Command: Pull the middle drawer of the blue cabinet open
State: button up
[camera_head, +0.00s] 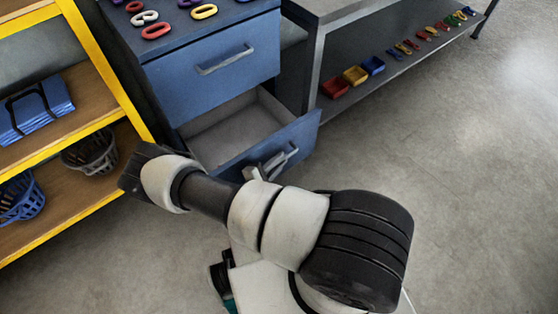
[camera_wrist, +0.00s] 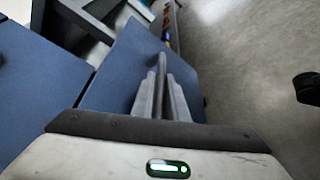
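The blue cabinet (camera_head: 165,72) stands at the upper middle of the head view. Its top drawer (camera_head: 210,78) is closed, with a grey bar handle (camera_head: 225,61). The drawer below it (camera_head: 308,127) is pulled well out, and its empty grey inside shows. Anything lower is hidden by this drawer and my arm. My gripper (camera_head: 256,173) is at the open drawer's handle (camera_head: 288,157). In the wrist view the fingers of my gripper (camera_wrist: 161,97) lie close on both sides of the handle bar (camera_wrist: 162,66), against the blue drawer front (camera_wrist: 120,75).
A yellow-framed shelf (camera_head: 105,65) with baskets (camera_head: 92,152) and a blue folded bundle (camera_head: 35,108) stands at left. A grey bench (camera_head: 345,108) with small coloured bins (camera_head: 355,75) is right of the cabinet. The concrete floor at right is clear. Coloured rings (camera_head: 204,12) lie on the cabinet top.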

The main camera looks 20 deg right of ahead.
jog(key=shift+o, duration=1.4)
jog(key=shift+a, duration=0.1)
jog(key=p+v, duration=0.1)
jog(key=v, duration=1.6)
jog(key=shift+a+p, duration=0.2)
jog(key=shift+p, duration=0.15)
jog(key=shift+r, duration=0.1)
